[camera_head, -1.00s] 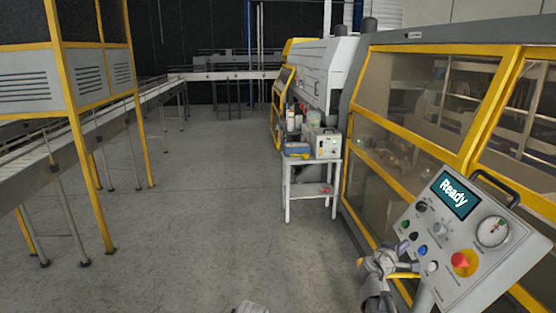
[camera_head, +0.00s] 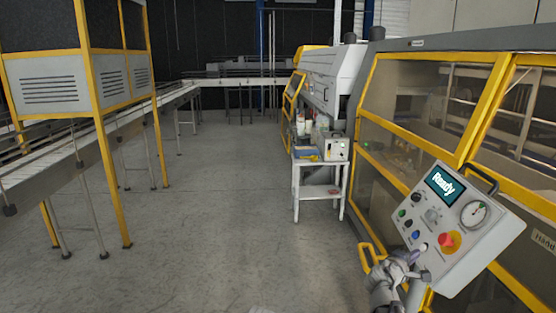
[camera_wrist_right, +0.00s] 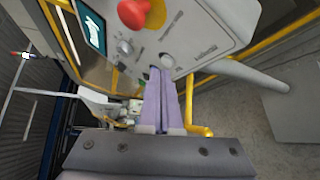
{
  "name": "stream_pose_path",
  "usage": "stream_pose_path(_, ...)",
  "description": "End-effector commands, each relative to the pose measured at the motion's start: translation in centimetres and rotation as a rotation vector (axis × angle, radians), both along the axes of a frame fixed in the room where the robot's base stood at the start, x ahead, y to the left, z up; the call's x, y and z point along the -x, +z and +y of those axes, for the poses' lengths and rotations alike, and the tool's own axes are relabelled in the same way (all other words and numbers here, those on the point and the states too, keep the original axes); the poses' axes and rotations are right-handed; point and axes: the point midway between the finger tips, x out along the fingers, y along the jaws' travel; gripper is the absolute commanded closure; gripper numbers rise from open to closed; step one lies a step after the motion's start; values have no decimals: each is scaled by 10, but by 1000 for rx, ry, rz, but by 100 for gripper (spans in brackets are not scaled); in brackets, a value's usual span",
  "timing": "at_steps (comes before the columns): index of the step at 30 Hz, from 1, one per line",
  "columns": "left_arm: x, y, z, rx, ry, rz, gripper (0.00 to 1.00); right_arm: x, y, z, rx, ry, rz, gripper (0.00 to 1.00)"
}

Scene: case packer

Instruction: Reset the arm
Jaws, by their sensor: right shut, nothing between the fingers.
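My right gripper (camera_head: 410,259) is shut and empty at the lower left edge of the control panel (camera_head: 490,240) in the head view. In the right wrist view its purple fingers (camera_wrist_right: 161,90) lie together, with the tips near the lower edge of the panel (camera_wrist_right: 200,25). I cannot tell whether the tips touch the panel. The panel's screen (camera_head: 445,184) reads "Ready". It has a red knob (camera_head: 450,240), a gauge (camera_head: 473,214) and several small buttons. My left gripper is not in view.
The yellow-framed case packer (camera_head: 400,110) stands behind the panel, with a yellow handle (camera_head: 372,256) beside my right gripper. A white cart (camera_head: 320,190) holds a small box. A conveyor (camera_head: 60,160) runs along the left. The grey floor between is clear.

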Motion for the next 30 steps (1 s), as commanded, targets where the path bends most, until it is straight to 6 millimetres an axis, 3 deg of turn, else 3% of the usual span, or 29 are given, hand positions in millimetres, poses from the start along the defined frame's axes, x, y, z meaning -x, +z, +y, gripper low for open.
stream_pose_path(10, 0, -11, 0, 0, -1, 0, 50, 18, -39, 37, -185, -55, -17, 100)
stream_pose_path(17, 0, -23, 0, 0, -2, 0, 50, 42, -84, 82, -390, -124, -6, 100)
stream_pose_path(23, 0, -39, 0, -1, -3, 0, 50, 82, -142, 148, -639, -219, 56, 100)
stream_pose_path(27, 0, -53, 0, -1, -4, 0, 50, 132, -191, 217, -855, -321, 171, 100)
stream_pose_path(30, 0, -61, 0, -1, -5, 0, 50, 171, -217, 263, -976, -394, 273, 100)
